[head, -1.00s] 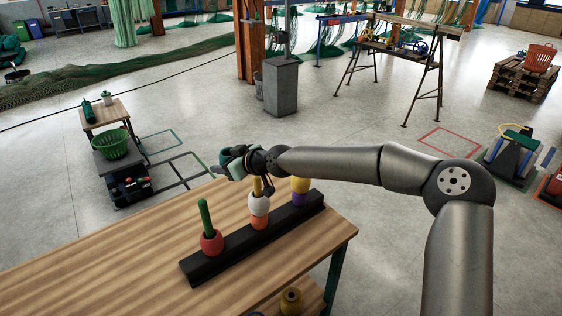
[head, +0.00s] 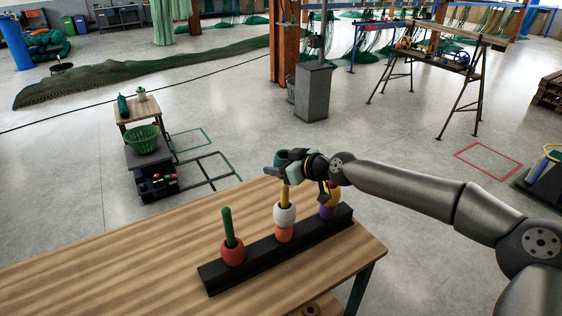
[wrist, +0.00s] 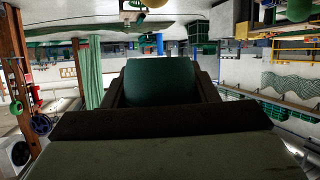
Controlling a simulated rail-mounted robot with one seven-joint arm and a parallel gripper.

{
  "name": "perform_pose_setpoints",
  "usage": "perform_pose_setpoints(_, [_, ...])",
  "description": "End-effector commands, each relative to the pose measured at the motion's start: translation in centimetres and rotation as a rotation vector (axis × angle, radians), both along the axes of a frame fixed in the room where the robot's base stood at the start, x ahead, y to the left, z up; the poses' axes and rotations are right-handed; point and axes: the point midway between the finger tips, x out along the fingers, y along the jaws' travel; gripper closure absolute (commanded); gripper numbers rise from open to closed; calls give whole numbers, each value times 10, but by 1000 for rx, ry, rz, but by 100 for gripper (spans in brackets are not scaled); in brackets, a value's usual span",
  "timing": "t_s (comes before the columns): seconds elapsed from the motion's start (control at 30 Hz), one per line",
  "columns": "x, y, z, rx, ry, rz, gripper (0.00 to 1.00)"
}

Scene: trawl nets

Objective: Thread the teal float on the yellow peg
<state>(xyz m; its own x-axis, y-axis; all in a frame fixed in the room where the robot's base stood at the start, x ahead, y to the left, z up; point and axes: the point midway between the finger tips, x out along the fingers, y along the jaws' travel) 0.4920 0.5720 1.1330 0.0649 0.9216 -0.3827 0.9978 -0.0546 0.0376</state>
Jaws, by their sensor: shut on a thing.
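My gripper (head: 286,167) is shut on the teal float (head: 290,157), which shows dark teal between the fingers in the wrist view (wrist: 160,82). The yellow peg (head: 285,194) stands upright in the middle of a black rack (head: 260,262). A white float (head: 285,214) sits on it above an orange float (head: 284,234). The teal float is just above the peg's visible top in the head view. The gripper hides that spot, so I cannot tell whether the peg tip is inside the float.
On the rack, a green peg (head: 228,225) with a red float (head: 233,254) stands left. At right, a yellow float (head: 333,197) sits above a purple float (head: 327,212), partly behind my wrist. The wooden table (head: 130,265) is clear to the left.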

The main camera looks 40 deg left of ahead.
Motion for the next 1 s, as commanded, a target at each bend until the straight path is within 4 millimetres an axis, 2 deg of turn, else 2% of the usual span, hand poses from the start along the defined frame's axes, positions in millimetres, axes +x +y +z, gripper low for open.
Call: perform_pose_setpoints(1.0, [0,0,-75,0,1,-1,72])
